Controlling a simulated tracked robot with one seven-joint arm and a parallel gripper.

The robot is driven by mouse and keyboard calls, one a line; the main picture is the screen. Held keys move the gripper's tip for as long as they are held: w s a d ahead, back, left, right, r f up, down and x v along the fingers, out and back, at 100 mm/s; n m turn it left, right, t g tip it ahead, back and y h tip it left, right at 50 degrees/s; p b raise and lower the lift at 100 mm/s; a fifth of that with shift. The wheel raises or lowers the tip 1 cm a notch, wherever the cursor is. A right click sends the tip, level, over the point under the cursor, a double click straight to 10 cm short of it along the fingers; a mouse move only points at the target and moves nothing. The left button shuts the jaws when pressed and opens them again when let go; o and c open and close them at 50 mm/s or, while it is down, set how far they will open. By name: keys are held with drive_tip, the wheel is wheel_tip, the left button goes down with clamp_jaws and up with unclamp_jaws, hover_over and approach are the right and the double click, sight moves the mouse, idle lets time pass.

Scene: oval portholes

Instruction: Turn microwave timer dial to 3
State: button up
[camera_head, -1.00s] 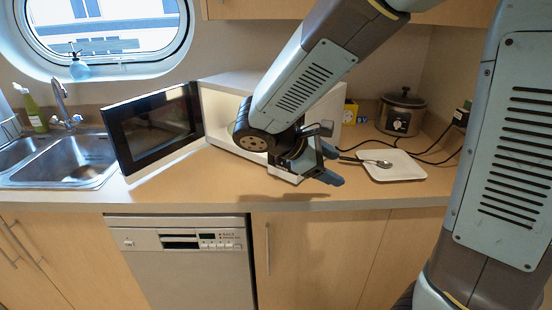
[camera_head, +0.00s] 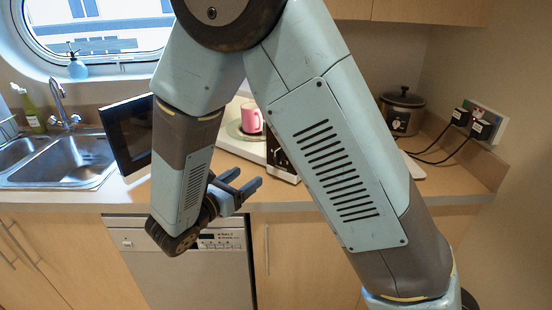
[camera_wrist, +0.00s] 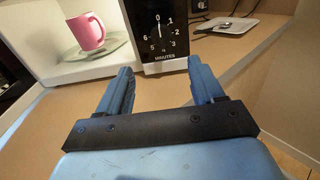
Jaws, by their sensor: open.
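The microwave's black timer panel (camera_wrist: 160,32) is upright ahead of my gripper in the wrist view. Its white numbers run in a ring with 0 at the top, above the word MINUTES. The dial's white pointer (camera_wrist: 159,30) appears to point up, near 0. In the head view only a strip of the panel (camera_head: 281,155) shows beside my arm. My gripper (camera_wrist: 160,68) is open and empty, its fingers below and in front of the panel, apart from it. In the head view my gripper (camera_head: 247,179) hangs over the counter's front part.
The microwave door (camera_head: 125,137) stands open on the left. A pink mug (camera_wrist: 87,31) sits on a plate (camera_wrist: 95,50) inside. A white tray with a spoon (camera_wrist: 228,25) lies at the right. A slow cooker (camera_head: 402,110) stands farther right; the sink (camera_head: 75,160) is left.

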sight(275, 157)
drive_tip(key=x, duration=1.3)
drive_tip(key=shift+w+d, duration=0.1)
